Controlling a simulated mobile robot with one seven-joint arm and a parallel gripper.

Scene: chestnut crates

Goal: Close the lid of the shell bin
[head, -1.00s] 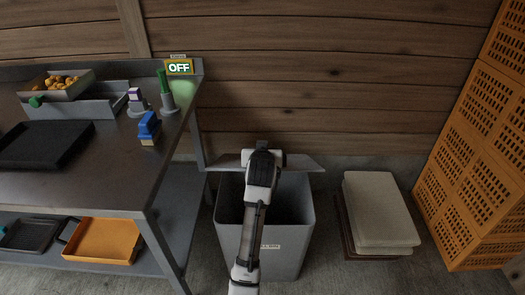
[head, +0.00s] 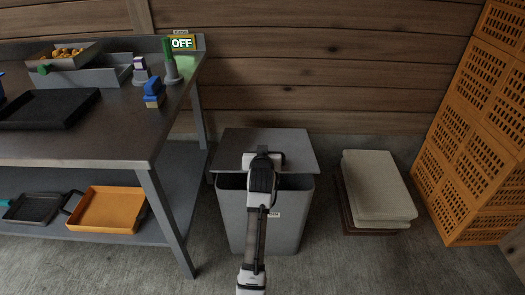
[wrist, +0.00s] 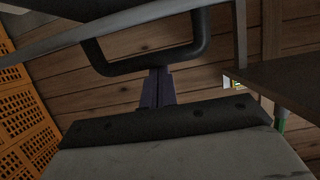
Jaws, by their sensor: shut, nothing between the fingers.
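The shell bin (head: 262,225) is a grey upright bin with a small label on its front. Its grey lid (head: 225,150) is partly lowered in the head view. A dark gap shows between the lid's front edge and the bin's rim. My gripper (wrist: 157,75) is shut and empty, with its fingertips beside a black loop handle (wrist: 92,55) in the wrist view. I cannot tell whether they touch it. In the head view my arm crosses in front of the bin and hides the fingertips and part of the lid.
A metal bench (head: 100,150) stands left of the bin, with an orange tray (head: 107,210) on its lower shelf. A stack of pale sacks (head: 375,185) lies to the right. Orange crates (head: 475,130) stand farther right. A plank wall is behind.

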